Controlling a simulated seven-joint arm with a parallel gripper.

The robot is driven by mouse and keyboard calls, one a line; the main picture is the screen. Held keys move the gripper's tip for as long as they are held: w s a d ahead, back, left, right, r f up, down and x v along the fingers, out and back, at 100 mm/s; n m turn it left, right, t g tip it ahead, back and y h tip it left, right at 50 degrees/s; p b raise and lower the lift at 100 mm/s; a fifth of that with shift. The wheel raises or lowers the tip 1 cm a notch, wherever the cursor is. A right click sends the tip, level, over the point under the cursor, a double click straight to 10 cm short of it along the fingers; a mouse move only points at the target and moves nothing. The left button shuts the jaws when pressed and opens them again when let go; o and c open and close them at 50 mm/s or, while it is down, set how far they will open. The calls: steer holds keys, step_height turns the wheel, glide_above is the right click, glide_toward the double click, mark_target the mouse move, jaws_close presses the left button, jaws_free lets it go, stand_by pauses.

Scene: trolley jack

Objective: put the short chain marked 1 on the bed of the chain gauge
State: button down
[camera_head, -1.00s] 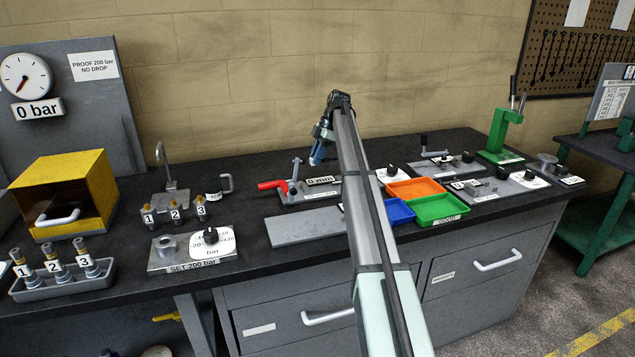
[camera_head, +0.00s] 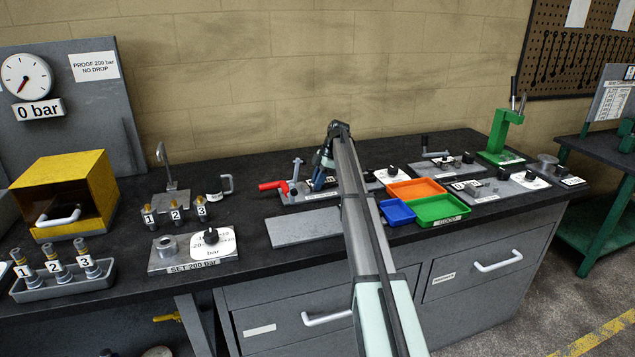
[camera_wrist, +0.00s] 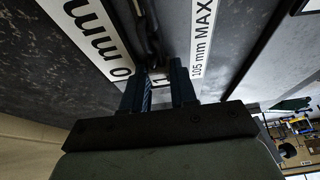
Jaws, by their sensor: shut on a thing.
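The chain gauge (camera_head: 296,197) is a grey plate on the bench with a red handle and an upright post at its left end. My gripper (camera_head: 319,182) is low over the gauge, partly hidden by my arm in the head view. In the wrist view my gripper (camera_wrist: 160,88) is shut on the short chain (camera_wrist: 147,28), whose dark links run up between the gauge's two labels. A tag marked 1 (camera_wrist: 160,79) shows between the fingers. The gauge (camera_wrist: 228,42) shows labels reading "0 mm" and "105 mm MAX". I cannot tell whether the chain touches the bed.
A bare grey plate (camera_head: 300,229) lies in front of the gauge. Blue (camera_head: 397,212), orange (camera_head: 416,189) and green (camera_head: 438,209) trays stand to the right. A plate with a dial (camera_head: 190,250) and several numbered fittings are at the left.

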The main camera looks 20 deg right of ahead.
steer(key=c, duration=0.9)
jaws_free()
steer(key=shift+f, duration=0.1)
steer(key=v, duration=1.2)
